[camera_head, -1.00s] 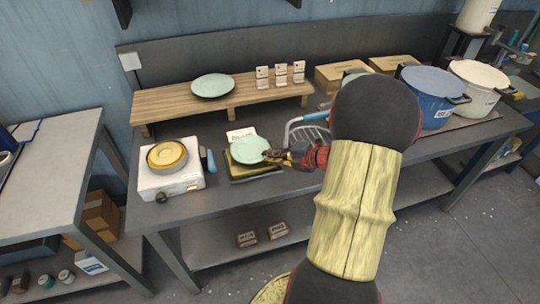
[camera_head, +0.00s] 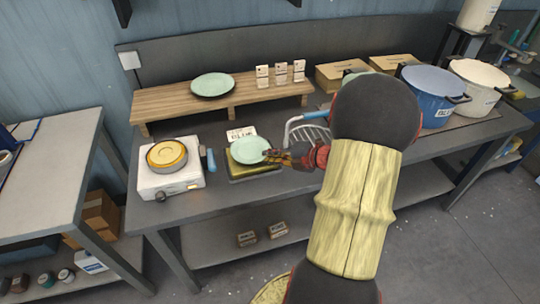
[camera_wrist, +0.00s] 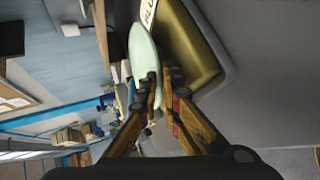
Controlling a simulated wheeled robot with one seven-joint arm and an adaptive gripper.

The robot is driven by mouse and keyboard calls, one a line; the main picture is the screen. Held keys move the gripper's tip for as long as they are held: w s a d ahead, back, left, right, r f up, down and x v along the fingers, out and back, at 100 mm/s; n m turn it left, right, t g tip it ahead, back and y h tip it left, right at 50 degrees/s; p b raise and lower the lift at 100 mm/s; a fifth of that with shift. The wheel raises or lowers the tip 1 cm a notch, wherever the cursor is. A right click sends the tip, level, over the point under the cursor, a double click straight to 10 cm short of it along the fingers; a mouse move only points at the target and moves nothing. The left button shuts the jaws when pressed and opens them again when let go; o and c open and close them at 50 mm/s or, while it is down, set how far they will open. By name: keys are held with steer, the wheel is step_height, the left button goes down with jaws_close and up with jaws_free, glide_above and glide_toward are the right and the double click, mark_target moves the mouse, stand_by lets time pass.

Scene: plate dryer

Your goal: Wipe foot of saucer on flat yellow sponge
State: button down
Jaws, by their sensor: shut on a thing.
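A pale green saucer (camera_head: 250,150) is held by its right edge in my gripper (camera_head: 279,157), whose fingers are shut on it. It sits over the flat yellow sponge (camera_head: 257,168), which lies on a dark tray (camera_head: 275,171). In the wrist view the saucer (camera_wrist: 143,50) is seen nearly edge-on between my fingertips (camera_wrist: 160,80), beside the yellow sponge (camera_wrist: 188,50). Whether the saucer's foot touches the sponge cannot be told. Part of the sponge is hidden under the saucer.
A white burner with a yellow-topped round pan (camera_head: 167,156) stands left. A wooden shelf (camera_head: 225,98) behind carries another green plate (camera_head: 212,85) and small cards. A wire rack (camera_head: 306,132) is close right. Blue (camera_head: 428,95) and cream pots stand far right.

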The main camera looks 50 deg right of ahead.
steer(key=shift+s+f, duration=0.1)
steer(key=shift+f, duration=0.3)
stand_by(1.0)
steer(key=shift+d, duration=0.15)
